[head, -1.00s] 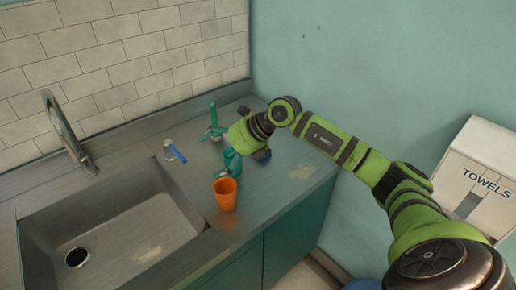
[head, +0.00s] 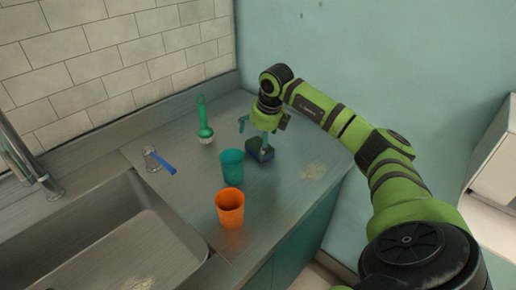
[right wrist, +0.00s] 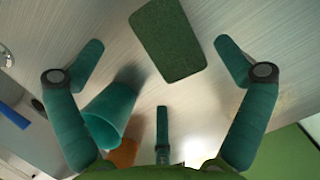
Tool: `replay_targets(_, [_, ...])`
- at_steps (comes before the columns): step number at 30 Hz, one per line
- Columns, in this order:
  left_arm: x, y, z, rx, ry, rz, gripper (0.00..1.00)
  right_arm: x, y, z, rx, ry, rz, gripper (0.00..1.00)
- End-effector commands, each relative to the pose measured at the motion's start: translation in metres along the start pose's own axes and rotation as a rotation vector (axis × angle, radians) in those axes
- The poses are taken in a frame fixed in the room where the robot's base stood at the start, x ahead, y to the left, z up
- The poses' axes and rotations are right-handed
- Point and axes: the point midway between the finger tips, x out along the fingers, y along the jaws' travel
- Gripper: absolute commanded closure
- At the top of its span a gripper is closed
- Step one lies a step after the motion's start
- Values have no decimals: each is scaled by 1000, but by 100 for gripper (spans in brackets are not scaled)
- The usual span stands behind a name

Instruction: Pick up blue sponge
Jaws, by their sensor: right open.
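The blue sponge (head: 262,154) lies on the counter in the head view, below my right gripper (head: 256,132). Its sides look dark blue. In the right wrist view the sponge (right wrist: 168,42) shows a dark green, rectangular top, lying at a slant. My right gripper (right wrist: 160,60) is open and empty, with its teal fingers spread wide. The sponge lies toward the top of that view, partly between the fingertips and partly past them. I cannot tell the exact height of the fingers above it. My left gripper is not in view.
A teal cup (head: 231,167) stands close to the sponge, beside the left finger in the wrist view. An orange cup (head: 230,209) stands nearer the front. A green brush (head: 204,122) and a blue-handled tool (head: 162,162) are left. The sink (head: 115,245) is front left.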

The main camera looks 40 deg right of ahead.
Motion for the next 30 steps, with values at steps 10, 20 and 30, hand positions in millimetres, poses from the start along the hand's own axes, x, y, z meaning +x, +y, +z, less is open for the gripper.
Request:
replay_targets(10, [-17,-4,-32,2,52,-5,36,40,-2,0,0,2,0,0])
replay_targets(20, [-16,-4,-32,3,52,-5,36,41,-1,0,-1,0,0,0])
replay_targets(30, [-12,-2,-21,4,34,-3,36,45,-1,-1,-1,0,0,0])
